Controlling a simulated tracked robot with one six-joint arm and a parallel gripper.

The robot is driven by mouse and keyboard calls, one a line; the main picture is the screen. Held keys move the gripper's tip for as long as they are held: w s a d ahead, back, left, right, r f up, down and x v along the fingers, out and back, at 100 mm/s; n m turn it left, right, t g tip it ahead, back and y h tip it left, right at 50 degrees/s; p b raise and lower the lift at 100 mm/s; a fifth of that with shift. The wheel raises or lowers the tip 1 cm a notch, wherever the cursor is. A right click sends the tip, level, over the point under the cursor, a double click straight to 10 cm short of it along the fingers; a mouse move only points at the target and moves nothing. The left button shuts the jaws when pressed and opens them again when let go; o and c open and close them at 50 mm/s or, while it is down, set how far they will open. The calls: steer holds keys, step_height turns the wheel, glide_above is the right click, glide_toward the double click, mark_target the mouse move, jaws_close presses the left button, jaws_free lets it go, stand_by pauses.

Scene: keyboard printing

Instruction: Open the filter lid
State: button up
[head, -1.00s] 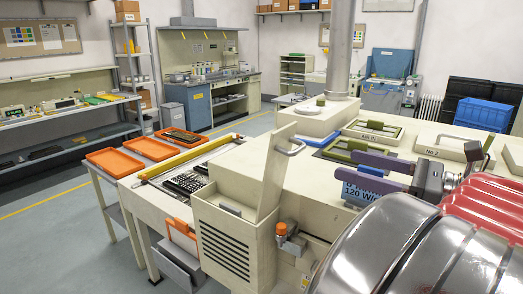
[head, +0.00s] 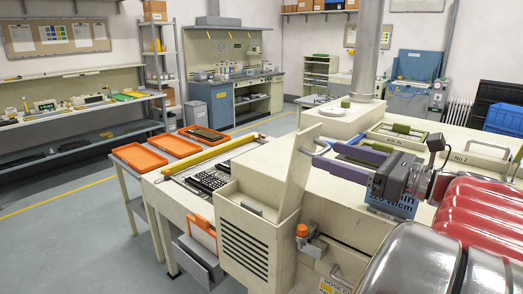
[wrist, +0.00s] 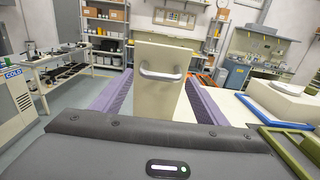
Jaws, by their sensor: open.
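The filter lid (head: 299,172) is a cream panel standing nearly upright at the right side of a louvred box (head: 243,235), whose top is open beside it. My gripper (head: 314,154) has two purple fingers, spread wide and reaching left to the lid's upper part. In the wrist view the lid (wrist: 160,95) stands between the open fingers, with its metal handle (wrist: 163,73) facing my camera. There is visible room between the lid and both fingers there.
An orange knob (head: 302,231) sits below the lid. Orange trays (head: 139,157) stand on a side table at left. The floor (head: 75,230) at left is clear.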

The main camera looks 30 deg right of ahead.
mark_target(325, 153)
steer(key=shift+x, duration=1.8)
steer(key=shift+c, duration=0.4)
steer(key=shift+a, duration=0.1)
steer(key=c, duration=1.1)
steer(key=shift+w, duration=0.15)
